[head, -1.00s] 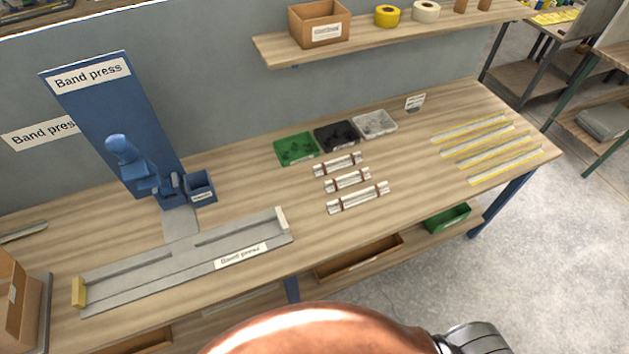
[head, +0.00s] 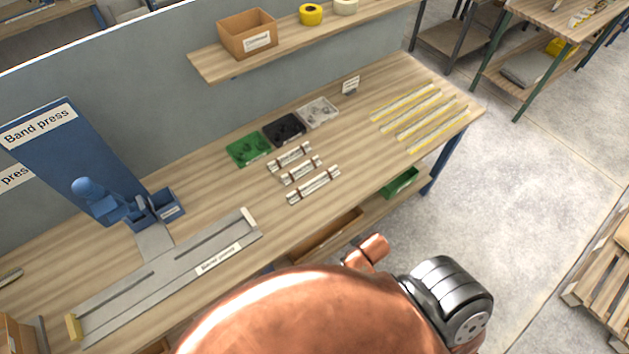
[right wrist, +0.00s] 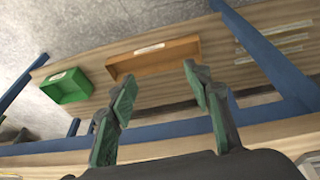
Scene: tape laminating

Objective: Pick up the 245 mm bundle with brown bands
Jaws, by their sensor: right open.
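Three pale bundles with brown bands lie in a row on the bench in the head view: a rear bundle (head: 289,157), a middle bundle (head: 301,170) and a front bundle (head: 314,185). The front one looks longest and the middle one shortest. I cannot read any length on them. My right gripper (right wrist: 158,76) is open and empty in the right wrist view, with the underside shelf region of a bench beyond its fingers. No bundle shows in that view. My left gripper is in neither view.
Green (head: 248,148), black (head: 284,130) and clear (head: 318,112) trays stand behind the bundles. The blue band press (head: 100,205) and its grey fixture (head: 165,275) are on the left. Yellow-edged strips (head: 420,117) lie on the right. The wrist view shows an orange bin (right wrist: 155,62) and a green bin (right wrist: 66,87).

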